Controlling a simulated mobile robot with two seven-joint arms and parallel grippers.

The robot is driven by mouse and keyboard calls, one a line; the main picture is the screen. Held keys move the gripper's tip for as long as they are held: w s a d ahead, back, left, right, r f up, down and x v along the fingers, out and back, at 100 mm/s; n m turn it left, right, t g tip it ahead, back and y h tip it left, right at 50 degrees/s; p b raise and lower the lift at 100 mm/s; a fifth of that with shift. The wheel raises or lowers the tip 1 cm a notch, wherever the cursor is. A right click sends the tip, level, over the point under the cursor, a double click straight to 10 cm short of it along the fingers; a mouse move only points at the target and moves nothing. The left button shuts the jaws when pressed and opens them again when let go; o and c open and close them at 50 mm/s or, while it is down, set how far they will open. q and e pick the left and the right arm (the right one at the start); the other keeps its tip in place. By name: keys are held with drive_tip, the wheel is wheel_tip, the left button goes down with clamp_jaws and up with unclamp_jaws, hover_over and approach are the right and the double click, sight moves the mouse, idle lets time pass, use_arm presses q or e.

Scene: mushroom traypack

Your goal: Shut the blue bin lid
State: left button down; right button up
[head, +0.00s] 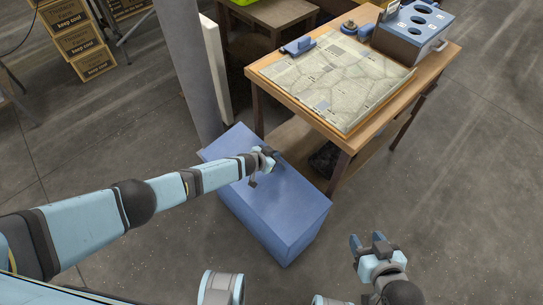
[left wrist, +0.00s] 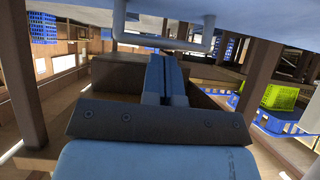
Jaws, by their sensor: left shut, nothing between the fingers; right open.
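The blue bin (head: 277,222) stands on the floor in the middle of the head view. Its lid (head: 292,205) looks flat across the top; I cannot tell whether a gap is left under it. My left gripper (head: 268,158) is over the far part of the lid, shut and empty; the arm covers part of the lid. In the left wrist view the shut fingers (left wrist: 165,67) point towards a pale bar (left wrist: 165,45) under a blue-grey surface; contact is unclear. My right gripper (head: 367,241) is open and empty, right of the bin and apart from it.
A wooden table (head: 437,62) stands behind the bin, holding a patterned mat (head: 330,85) and a blue-grey box (head: 413,30) with round holes. A grey post (head: 186,70) rises behind the bin. Cartons (head: 83,45) are stacked at the far left.

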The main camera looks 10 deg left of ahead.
use_arm(q)
drive_tip(key=shift+w+f, duration=0.1)
drive_tip(key=shift+f, duration=0.25)
drive_tip(key=shift+w+d+f+b, duration=0.2)
drive_tip(key=shift+d+f+b, duration=0.15)
drive_tip(key=shift+f, duration=0.25)
drive_tip(key=shift+w+f, duration=0.1)
drive_tip(key=shift+f, duration=0.25)
drive_tip(key=shift+f+b, duration=0.1)
drive_tip(key=shift+b, duration=0.2)
use_arm(e)
drive_tip(key=shift+a, duration=0.15)
